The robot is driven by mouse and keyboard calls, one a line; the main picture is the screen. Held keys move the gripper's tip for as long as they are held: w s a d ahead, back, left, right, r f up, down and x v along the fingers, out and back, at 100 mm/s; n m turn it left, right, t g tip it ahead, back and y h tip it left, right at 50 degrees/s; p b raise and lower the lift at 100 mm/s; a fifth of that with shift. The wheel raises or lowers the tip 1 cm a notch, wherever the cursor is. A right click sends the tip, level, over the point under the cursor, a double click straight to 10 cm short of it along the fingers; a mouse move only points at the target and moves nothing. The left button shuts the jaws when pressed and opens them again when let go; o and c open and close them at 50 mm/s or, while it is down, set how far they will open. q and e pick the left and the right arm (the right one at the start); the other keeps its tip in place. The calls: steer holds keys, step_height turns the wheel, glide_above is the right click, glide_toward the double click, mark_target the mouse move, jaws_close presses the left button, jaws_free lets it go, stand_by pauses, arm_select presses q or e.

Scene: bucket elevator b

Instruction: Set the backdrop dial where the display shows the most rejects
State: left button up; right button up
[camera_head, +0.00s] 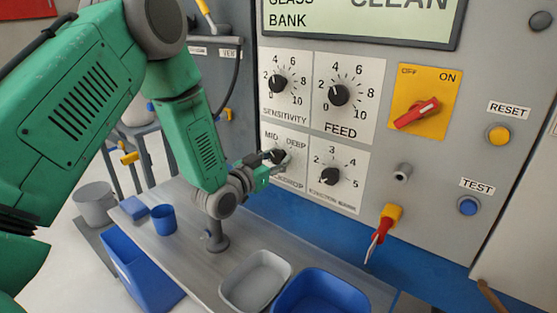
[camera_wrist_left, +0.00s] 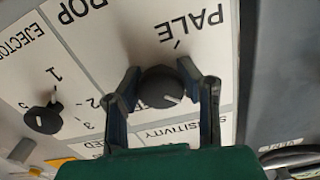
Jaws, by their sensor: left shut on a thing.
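The backdrop dial (camera_head: 279,157) is a black knob on a white plate, with MID and DEEP readable in the head view. My left gripper (camera_head: 268,163) is shut on this dial. In the wrist view, which is upside down, the fingers of my left gripper (camera_wrist_left: 163,88) lie on both sides of the dial (camera_wrist_left: 160,86). Its white mark faces the lower right there, away from PALE; its exact setting is unclear. The display (camera_head: 365,18) shows GLASS BANK and CLEAN, cut off by the top edge, so no reject figure is visible. My right gripper is not seen.
Sensitivity (camera_head: 277,84), feed (camera_head: 338,95) and ejection dials (camera_head: 328,176) surround the backdrop dial. A red switch (camera_head: 417,113) and yellow reset (camera_head: 498,135) and blue test buttons (camera_head: 468,206) lie to the right. Grey (camera_head: 226,291) and blue trays (camera_head: 280,301) stand below.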

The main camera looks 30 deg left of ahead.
arm_select(q)
steer(key=o, duration=1.3)
steer(key=shift+c, duration=0.2)
steer(key=shift+s+a, duration=0.1)
steer(key=shift+s, duration=0.15)
steer(key=s, duration=1.1)
steer(key=shift+s+a, duration=0.25)
steer(key=shift+a, duration=0.2)
steer(key=shift+f, duration=0.1)
